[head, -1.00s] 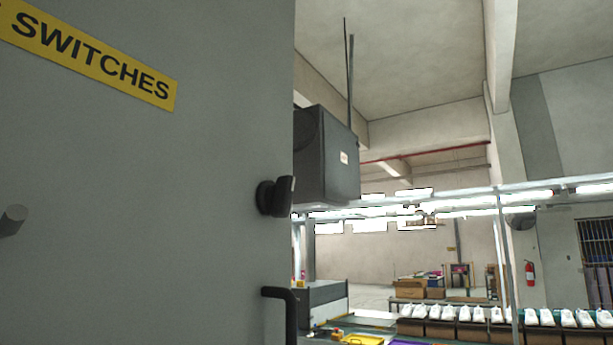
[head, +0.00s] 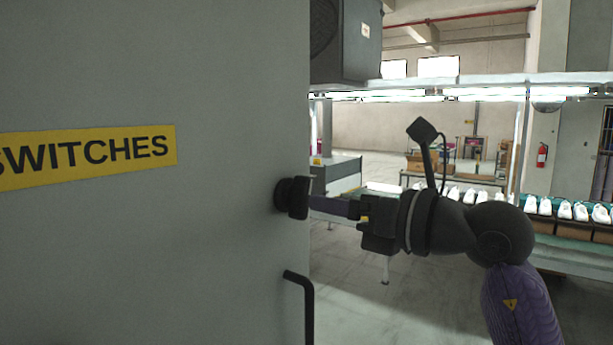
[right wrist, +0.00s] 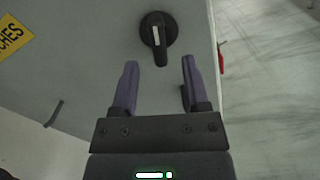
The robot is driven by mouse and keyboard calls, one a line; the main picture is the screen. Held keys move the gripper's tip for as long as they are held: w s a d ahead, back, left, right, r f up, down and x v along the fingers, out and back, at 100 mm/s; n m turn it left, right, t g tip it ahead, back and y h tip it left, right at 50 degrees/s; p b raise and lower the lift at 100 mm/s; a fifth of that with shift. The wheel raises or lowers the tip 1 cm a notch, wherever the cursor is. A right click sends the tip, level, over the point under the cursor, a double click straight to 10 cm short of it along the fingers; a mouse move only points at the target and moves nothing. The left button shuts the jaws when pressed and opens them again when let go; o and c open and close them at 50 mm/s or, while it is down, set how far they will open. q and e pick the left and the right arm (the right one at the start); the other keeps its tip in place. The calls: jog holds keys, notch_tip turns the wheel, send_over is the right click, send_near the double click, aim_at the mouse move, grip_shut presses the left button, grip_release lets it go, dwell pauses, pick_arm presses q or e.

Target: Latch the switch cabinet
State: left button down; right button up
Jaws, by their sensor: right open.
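The grey switch cabinet door (head: 150,250) with a yellow SWITCHES label (head: 90,157) fills the left of the head view. A black rotary latch knob (head: 290,196) sits near the door's right edge. A black bar handle (head: 303,300) is below it. My right gripper (head: 322,204) reaches in from the right beside the knob. In the right wrist view the knob (right wrist: 158,36) has a white mark on its lever, and my right gripper (right wrist: 160,68) is open with its two purple fingers short of the lever, nothing between them. My left gripper is not in view.
A dark grey box (head: 345,40) is behind the cabinet edge. A conveyor bench with several white shoes (head: 565,210) stands at the right. A red fire extinguisher (head: 542,155) hangs on a pillar. Floor (head: 410,300) right of the cabinet is clear.

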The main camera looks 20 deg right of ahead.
aim_at(306, 220)
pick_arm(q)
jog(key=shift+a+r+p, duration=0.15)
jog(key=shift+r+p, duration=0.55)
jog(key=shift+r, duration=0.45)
pick_arm(e)
jog(key=shift+x, duration=2.4)
